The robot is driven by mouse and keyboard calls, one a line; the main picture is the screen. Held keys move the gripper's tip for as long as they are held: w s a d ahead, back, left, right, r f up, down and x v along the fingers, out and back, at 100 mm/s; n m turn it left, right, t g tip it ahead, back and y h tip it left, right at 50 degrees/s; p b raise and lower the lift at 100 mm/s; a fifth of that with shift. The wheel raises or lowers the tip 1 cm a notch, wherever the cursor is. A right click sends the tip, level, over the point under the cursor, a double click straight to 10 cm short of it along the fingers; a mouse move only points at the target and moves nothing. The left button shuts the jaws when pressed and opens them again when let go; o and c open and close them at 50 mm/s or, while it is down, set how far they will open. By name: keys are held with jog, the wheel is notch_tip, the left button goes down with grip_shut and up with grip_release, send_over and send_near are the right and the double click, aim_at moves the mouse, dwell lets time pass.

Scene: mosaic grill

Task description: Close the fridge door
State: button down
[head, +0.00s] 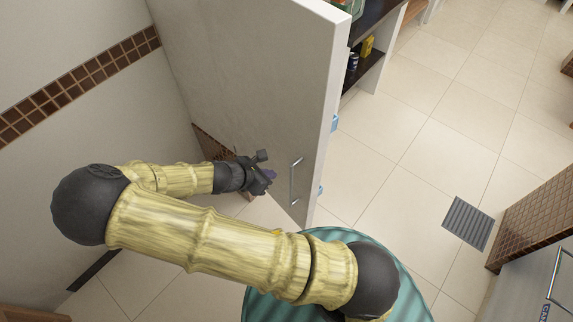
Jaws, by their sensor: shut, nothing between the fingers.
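The fridge door (270,90) is a tall pale panel in the middle of the head view, seen from above and standing out over the floor. Its slim metal handle (292,182) sits low on the face near the right-hand edge. My gripper (265,172) is dark and shut with nothing in it. It is in front of the door's face, a little to the left of the handle. I cannot tell whether it touches the panel. The fridge interior is hidden behind the door.
Dark shelves (371,66) with a yellow item (367,46) and a small dark-blue can (353,61) show past the door's edge. A tiled wall is at left. Light floor tiles (400,140) with a grey grate (467,222) lie clear at right. A brown-tiled counter (530,215) borders them.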

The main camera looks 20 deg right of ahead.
jog(key=w+d+f+p, duration=0.3)
jog(key=d, duration=0.3)
jog(key=shift+d, duration=0.15)
jog(key=shift+w+d+f, duration=0.1)
jog(key=shift+d, duration=0.15)
